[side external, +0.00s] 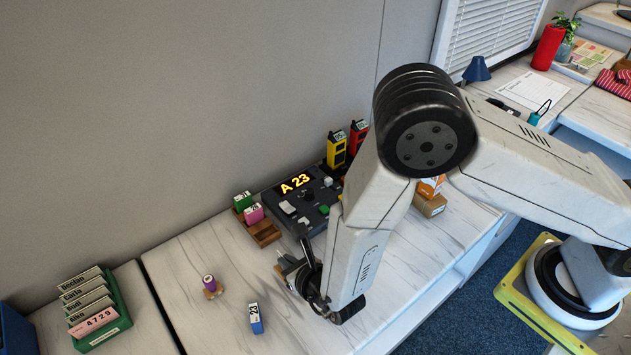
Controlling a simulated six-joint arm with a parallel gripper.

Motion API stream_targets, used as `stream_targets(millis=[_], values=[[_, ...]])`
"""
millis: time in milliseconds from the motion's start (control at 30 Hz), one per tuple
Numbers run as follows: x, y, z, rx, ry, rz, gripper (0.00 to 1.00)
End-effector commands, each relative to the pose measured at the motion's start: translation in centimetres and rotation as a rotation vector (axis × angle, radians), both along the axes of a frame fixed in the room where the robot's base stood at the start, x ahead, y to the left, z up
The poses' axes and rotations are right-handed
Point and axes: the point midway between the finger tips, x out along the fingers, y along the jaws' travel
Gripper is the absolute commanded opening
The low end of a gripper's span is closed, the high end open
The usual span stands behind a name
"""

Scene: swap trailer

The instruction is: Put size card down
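A small blue and white block marked "23" (256,318) rests on the white marbled table in front of my gripper. Which object is the size card is not clear. Pink (254,214) and green (242,201) tags with white labels stand in a brown wooden holder (266,233). My gripper (281,262) is low over the table, right of the purple spool-like item (209,283) and behind the blue block. It is seen from the side and partly hidden by my wrist, so I cannot tell whether its fingers are open or hold anything.
A dark console (290,203) showing "A 23" stands behind my gripper, with yellow (336,150) and red (357,137) devices beyond. A green rack (118,322) of cards is at left. Orange boxes (430,204) are right of my arm. The front table is mostly clear.

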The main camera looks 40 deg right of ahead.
Motion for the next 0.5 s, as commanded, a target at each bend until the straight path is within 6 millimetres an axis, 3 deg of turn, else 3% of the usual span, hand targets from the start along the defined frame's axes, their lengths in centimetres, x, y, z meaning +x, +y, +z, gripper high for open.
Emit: stream_targets(millis=[333, 500], values=[[0.4, 0.1, -0.5, 0.0, 0.0, -0.001, 0.0], [0.6, 0.2, -1.9, -0.002, 0.002, -0.001, 0.0]])
